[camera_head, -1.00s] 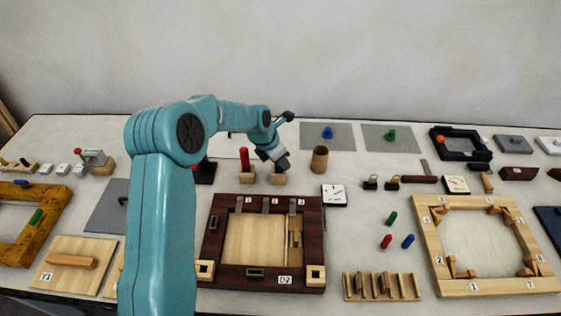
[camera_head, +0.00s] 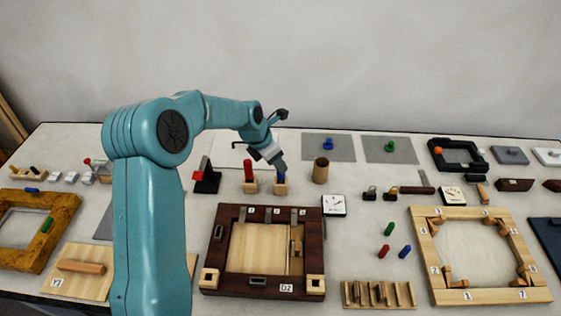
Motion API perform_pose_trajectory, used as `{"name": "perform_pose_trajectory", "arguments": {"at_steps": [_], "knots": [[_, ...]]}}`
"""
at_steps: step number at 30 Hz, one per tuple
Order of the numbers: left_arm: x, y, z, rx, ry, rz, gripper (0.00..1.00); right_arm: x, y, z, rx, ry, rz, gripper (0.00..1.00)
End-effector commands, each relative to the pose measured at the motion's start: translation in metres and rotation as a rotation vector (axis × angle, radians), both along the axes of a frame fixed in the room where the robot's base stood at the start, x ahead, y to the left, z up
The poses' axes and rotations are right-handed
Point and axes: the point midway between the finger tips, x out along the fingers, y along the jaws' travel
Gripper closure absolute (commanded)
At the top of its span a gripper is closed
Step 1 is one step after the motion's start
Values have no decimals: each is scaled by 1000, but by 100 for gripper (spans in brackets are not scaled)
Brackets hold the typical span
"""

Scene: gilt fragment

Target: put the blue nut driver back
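My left gripper (camera_head: 280,168) points down over a small wooden block (camera_head: 281,189) behind the dark framed panel. A small patch of blue (camera_head: 281,178), likely the handle of the blue nut driver, shows between the fingertips and this block. The fingers hide most of it, and I cannot tell whether they are closed on it or whether it sits fully in the block. A red-handled driver (camera_head: 248,172) stands upright in a like wooden block (camera_head: 250,187) just to the left. My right gripper is not in view.
A brown cup (camera_head: 320,170) stands close to the right of the gripper, with a white dial (camera_head: 334,205) in front of it. A red and black device (camera_head: 206,178) stands to the left. The dark framed panel (camera_head: 263,211) lies in front.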

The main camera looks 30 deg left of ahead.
Motion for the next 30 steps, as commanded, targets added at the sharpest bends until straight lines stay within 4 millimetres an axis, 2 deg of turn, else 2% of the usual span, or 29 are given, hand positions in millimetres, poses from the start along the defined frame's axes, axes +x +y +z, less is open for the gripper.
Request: {"name": "perform_pose_trajectory", "arguments": {"at_steps": [1,2,9,30], "knots": [[-4,2,15,0,-1,1,42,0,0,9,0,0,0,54],[-6,3,20,0,-1,1,42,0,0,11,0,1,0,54],[-16,7,41,1,0,0,42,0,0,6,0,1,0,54],[-17,7,43,0,0,0,42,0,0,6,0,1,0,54]]}}
